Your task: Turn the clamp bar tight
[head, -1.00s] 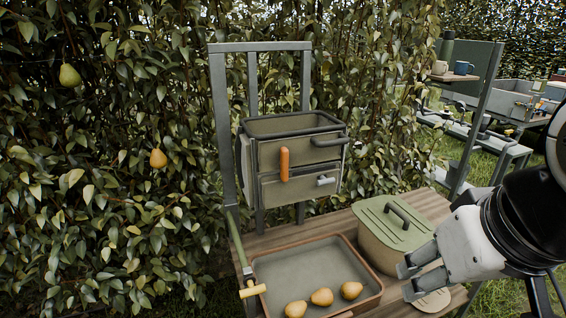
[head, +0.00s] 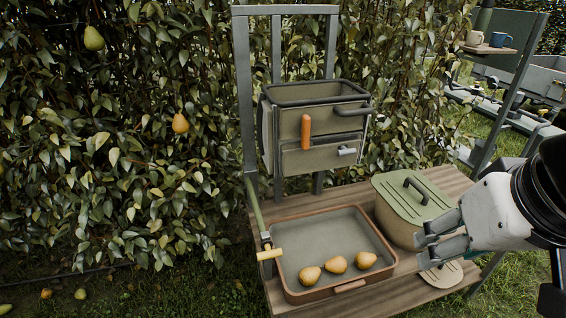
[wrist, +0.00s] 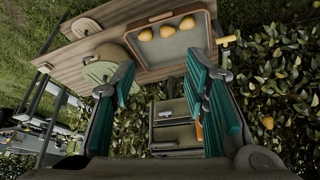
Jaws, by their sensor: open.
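The bin (head: 290,122) hangs on a grey upright frame, with an upright orange bar (head: 306,132) on its front. A short yellow crossbar (head: 270,255) sits at the end of a green rod by the tray's left edge. Which of these is the clamp bar I cannot tell for sure. In the wrist view the orange bar (wrist: 199,131) is partly hidden by the right finger, and the yellow crossbar (wrist: 226,41) lies beyond it. My gripper (head: 440,243) is open and empty at the right, in front of the lidded pot and apart from both bars.
A tray (head: 296,292) with three pears stands on the wooden bench (head: 440,182). A pot with a green lid (head: 413,196) stands right of it. A leafy hedge with hanging pears (head: 94,38) fills the left and back. Air before the bin is clear.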

